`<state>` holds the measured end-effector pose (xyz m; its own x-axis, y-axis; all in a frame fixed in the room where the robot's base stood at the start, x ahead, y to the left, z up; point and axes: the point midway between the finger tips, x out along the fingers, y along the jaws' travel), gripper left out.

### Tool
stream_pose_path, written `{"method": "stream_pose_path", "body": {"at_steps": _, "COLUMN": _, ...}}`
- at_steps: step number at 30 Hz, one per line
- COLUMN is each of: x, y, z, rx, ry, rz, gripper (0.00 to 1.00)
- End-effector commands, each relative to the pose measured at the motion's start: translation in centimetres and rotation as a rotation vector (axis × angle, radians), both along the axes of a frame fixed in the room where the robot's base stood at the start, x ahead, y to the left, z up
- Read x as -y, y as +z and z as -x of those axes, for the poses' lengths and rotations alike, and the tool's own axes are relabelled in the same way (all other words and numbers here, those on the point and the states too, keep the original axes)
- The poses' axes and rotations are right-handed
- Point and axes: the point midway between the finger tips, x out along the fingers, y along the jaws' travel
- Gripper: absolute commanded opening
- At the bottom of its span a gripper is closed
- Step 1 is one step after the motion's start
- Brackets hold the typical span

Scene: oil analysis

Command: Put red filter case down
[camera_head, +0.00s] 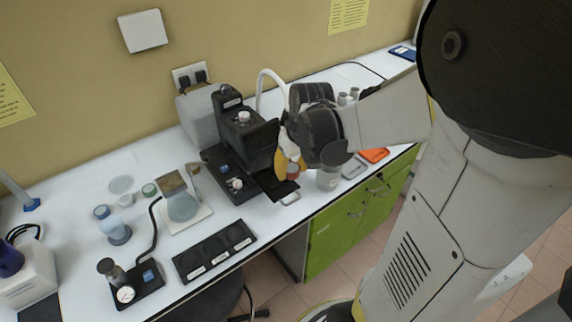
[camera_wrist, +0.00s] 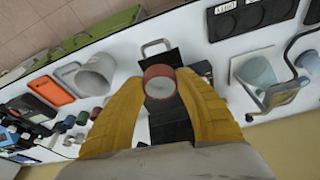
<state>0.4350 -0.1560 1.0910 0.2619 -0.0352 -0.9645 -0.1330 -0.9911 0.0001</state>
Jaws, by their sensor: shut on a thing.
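The red filter case (camera_wrist: 160,82) is a short round case with a red rim and a pale grey face, in the middle of the wrist view. My gripper (camera_wrist: 160,90) has its two yellow fingers closed on the sides of the case. In the head view my gripper (camera_head: 287,164) is by the front of the black machine (camera_head: 252,138), and the red case (camera_head: 293,169) shows small at the fingers. In the wrist view a black plate (camera_wrist: 160,56) with a wire handle lies beyond the case. I cannot tell whether the case touches anything below.
A black tray (camera_head: 214,250) with labelled round recesses lies near the bench edge. A grey beaker (camera_head: 328,178) and an orange tray (camera_head: 375,155) stand right of the machine. Glassware (camera_head: 182,204) stands left of it. The bench front edge is close to my gripper.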

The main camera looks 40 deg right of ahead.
Motion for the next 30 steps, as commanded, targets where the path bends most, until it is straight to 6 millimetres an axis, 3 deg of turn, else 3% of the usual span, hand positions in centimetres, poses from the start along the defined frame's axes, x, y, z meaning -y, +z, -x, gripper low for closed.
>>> {"method": "stream_pose_path", "body": {"at_steps": 3, "x": 1.2, "y": 1.5, "z": 0.9, "rx": 0.001, "ry": -0.013, "rz": 0.0, "gripper": 0.15}}
{"method": "stream_pose_path", "body": {"at_steps": 6, "x": 1.5, "y": 1.5, "z": 0.6, "rx": 0.001, "ry": -0.016, "rz": 0.0, "gripper": 0.15}}
{"method": "stream_pose_path", "body": {"at_steps": 19, "x": 0.1, "y": -4.4, "z": -8.7, "rx": 0.001, "ry": -0.013, "rz": 0.001, "gripper": 0.15}}
{"method": "stream_pose_path", "body": {"at_steps": 24, "x": -0.1, "y": -5.2, "z": -10.3, "rx": 0.001, "ry": -0.016, "rz": 0.0, "gripper": 0.15}}
{"method": "stream_pose_path", "body": {"at_steps": 30, "x": -0.1, "y": -7.2, "z": -10.4, "rx": 0.001, "ry": -0.016, "rz": 0.0, "gripper": 0.15}}
